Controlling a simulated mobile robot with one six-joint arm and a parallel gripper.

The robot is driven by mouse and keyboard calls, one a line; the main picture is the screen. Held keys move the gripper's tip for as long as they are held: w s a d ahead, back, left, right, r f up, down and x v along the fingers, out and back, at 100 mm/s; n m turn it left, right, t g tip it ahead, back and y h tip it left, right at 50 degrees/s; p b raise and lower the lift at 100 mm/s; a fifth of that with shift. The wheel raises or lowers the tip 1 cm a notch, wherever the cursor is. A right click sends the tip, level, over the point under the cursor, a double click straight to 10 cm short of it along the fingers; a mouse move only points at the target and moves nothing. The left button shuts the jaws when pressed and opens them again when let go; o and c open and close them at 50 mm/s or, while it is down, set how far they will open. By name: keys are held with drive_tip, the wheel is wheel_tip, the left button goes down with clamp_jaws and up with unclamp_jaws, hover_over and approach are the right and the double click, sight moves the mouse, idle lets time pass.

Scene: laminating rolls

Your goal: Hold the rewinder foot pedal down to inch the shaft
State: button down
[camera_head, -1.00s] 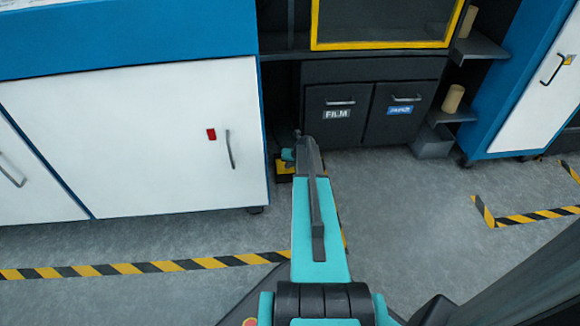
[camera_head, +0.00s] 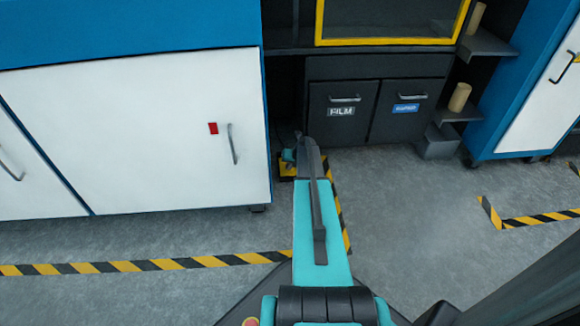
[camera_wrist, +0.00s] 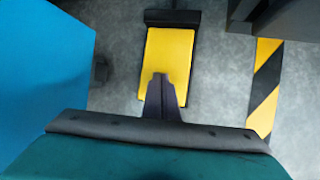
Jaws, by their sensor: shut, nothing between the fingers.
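The foot pedal (camera_wrist: 167,55) is a yellow plate with a dark block at its far end, on the grey floor in the wrist view. In the head view only part of the yellow pedal (camera_head: 287,171) shows, beside the white cabinet and partly hidden by my arm. My gripper (camera_wrist: 161,78) is shut and empty, with its fingertips over the near half of the yellow plate. I cannot tell whether the tips touch the plate. In the head view my gripper is mostly hidden behind my arm.
A blue machine with white doors (camera_head: 140,130) stands close on the left. Dark drawers (camera_head: 342,112) stand behind, and a blue cabinet (camera_head: 520,95) is at the right. Black and yellow tape (camera_head: 150,266) marks the floor. Open floor lies to the right.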

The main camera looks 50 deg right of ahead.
wheel_tip(320, 180, up, 8)
drive_tip(key=p, duration=0.7)
drive_tip(key=shift+p, duration=0.35)
idle(0.7)
